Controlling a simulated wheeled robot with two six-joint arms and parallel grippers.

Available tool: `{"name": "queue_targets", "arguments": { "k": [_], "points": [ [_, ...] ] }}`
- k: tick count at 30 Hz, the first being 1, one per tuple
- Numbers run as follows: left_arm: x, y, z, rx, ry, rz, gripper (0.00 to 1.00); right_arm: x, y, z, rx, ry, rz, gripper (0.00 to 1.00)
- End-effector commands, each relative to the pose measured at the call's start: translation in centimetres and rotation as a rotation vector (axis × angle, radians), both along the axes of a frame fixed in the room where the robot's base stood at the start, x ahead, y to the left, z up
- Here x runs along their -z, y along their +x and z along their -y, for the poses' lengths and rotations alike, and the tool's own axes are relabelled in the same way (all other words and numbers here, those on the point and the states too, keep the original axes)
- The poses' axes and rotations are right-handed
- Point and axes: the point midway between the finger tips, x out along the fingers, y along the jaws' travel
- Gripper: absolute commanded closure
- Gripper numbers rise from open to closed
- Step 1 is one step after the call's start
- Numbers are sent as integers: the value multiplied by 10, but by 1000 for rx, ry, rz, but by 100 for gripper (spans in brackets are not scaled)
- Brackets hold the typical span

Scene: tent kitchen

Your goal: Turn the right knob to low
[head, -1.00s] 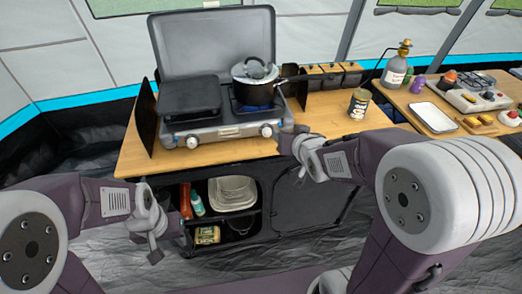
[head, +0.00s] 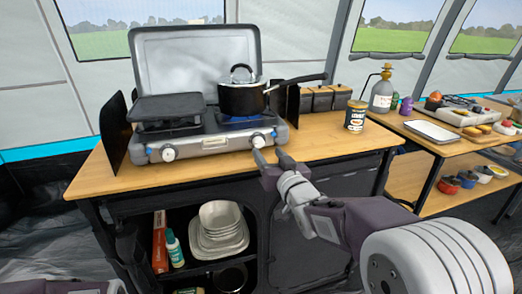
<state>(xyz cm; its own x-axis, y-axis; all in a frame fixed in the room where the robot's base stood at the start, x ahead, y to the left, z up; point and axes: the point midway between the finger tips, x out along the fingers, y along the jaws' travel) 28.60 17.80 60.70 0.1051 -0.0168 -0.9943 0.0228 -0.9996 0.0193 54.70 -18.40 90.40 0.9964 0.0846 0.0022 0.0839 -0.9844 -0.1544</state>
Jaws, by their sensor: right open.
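The camp stove (head: 210,142) stands on a wooden table with its lid raised. Its right knob (head: 258,140) is a white dial with a blue edge on the front panel. The left knob (head: 168,153) is a similar white dial. A blue flame (head: 238,119) shows under the black pot (head: 242,98) on the right burner. My right gripper (head: 271,157) is open and empty, its fingertips just below and to the right of the right knob. I cannot tell whether a fingertip touches the knob. My left gripper is out of view; only part of its arm shows at the bottom left.
The pot's long handle (head: 298,81) sticks out to the right. A griddle (head: 167,107) covers the left burner. A can (head: 355,117) stands right of the stove on the wooden table (head: 320,146). Open shelves with dishes (head: 218,235) are below.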

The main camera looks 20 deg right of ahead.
Motion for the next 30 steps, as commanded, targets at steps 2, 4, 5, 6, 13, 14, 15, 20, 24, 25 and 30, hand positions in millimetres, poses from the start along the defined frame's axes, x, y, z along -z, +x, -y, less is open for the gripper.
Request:
{"name": "queue_targets", "arguments": {
  "k": [2, 4, 5, 6, 13, 14, 15, 20, 24, 25, 30],
  "points": [
    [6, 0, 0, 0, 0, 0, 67, 4, 18, -2, -2, 0, -2, 47],
    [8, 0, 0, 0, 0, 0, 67, 3, 33, -4, -2, 0, -1, 47],
    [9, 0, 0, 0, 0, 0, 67, 3, 39, -4, -2, 0, -1, 47],
    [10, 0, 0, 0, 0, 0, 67, 3, 45, -5, -2, 0, -1, 47],
    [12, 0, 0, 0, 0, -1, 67, 1, 65, -6, 0, 0, -1, 47],
    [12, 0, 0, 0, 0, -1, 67, 1, 65, -6, 0, 0, -2, 47],
    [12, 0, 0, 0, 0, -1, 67, 1, 65, -6, 0, 0, -2, 47],
    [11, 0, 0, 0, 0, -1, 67, 1, 65, -6, 0, 0, -1, 53],
    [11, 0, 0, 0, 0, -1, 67, 1, 65, -6, 0, 0, -1, 92],
    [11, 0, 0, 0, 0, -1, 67, 1, 65, -6, 0, -1, -1, 100],
    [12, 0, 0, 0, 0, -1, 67, 1, 65, -6, 0, -4, -1, 100]
  ]
}}
